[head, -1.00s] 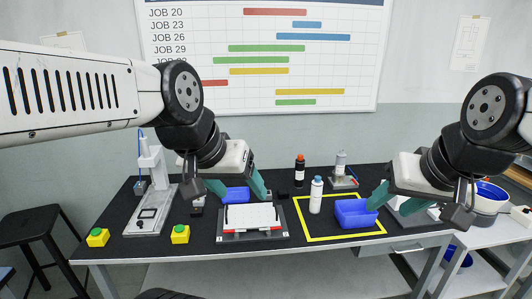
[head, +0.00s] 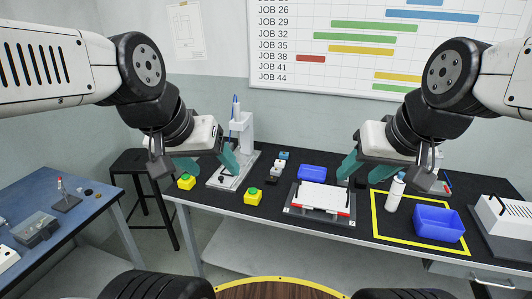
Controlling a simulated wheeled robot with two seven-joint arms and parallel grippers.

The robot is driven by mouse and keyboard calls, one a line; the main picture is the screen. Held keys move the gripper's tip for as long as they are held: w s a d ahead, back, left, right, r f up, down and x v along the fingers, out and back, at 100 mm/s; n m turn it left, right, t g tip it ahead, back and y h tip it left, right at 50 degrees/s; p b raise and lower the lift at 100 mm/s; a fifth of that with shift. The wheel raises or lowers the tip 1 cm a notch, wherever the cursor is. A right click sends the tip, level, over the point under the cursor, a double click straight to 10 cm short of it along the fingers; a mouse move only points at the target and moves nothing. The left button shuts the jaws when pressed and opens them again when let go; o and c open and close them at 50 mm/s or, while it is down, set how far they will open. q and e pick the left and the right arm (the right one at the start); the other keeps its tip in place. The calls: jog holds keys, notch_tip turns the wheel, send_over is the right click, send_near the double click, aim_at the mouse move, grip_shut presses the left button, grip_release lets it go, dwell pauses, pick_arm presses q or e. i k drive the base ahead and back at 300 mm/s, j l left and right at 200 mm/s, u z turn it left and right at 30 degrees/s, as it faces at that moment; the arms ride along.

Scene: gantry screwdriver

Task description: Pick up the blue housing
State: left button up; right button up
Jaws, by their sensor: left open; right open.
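Two blue open-topped pieces lie on the black table top; I cannot tell for sure which one is the housing. One blue box (head: 438,224) sits inside the yellow outline at the right. A smaller blue piece (head: 312,173) lies behind the white fixture (head: 322,199). My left gripper (head: 213,174) is open and empty, with teal fingers in front of the white gantry stand (head: 243,138). My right gripper (head: 360,180) is open and empty, above the table between the fixture and the yellow outline. Neither gripper visibly touches a blue piece.
A white bottle (head: 395,193) stands inside the yellow outline (head: 380,238). A white case (head: 504,214) stands at the right. A blue side table (head: 55,215) and a black stool (head: 138,185) are at the left.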

aim_at(282, 156)
jog(key=i+l+u, duration=0.15)
jog(key=i+u, duration=0.25)
jog(key=i+l+u, duration=0.2)
jog(key=u, duration=0.2)
jog(key=i+l+u, duration=0.2)
jog(key=l+u, duration=0.2)
